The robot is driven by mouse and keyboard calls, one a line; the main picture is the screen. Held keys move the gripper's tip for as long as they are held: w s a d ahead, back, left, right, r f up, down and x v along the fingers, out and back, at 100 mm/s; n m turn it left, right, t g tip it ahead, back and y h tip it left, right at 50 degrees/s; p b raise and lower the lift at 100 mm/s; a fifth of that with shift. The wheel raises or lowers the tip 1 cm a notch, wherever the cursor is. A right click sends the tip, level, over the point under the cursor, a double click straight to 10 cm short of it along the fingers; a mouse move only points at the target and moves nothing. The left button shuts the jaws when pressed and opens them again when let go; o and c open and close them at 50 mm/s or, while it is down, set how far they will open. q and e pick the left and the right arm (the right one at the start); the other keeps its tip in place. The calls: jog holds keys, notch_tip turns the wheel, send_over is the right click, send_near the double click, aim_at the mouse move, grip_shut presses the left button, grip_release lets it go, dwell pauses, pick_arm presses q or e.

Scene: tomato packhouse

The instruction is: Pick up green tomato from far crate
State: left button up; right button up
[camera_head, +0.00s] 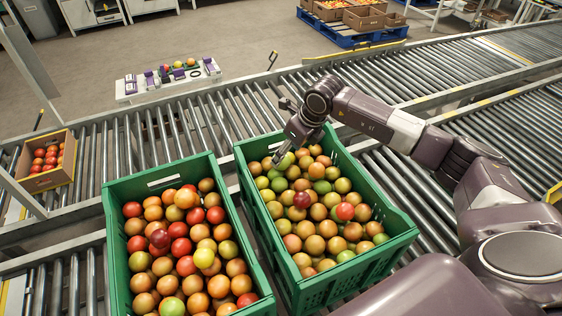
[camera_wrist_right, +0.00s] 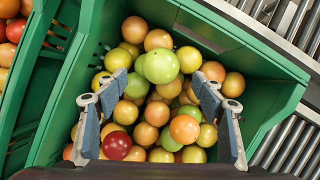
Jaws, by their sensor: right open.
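The right green crate (camera_head: 352,268) is full of mixed tomatoes, from green to red. My right gripper (camera_head: 283,150) is over its back left part, pointing down. In the right wrist view my right gripper (camera_wrist_right: 160,78) is open with nothing held. A light green tomato (camera_wrist_right: 161,67) lies on top of the pile and shows between the two fingertips, apart from them as far as I can tell. Another green tomato (camera_wrist_right: 136,86) lies just beside it, near the left finger. The crate's inner wall (camera_wrist_right: 235,52) is behind them. My left gripper is not in view.
A second green crate (camera_head: 117,250) of tomatoes stands close on the left. A cardboard box (camera_head: 45,182) of red tomatoes sits on the roller conveyor (camera_head: 215,112) at the far left. Blue pallets (camera_head: 345,38) with boxes are at the back.

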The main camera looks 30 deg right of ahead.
jog(key=p+x, duration=0.1)
jog(key=x, duration=0.4)
jog(key=shift+w, duration=0.15)
jog(key=shift+c, duration=0.5)
jog(key=c, duration=0.8)
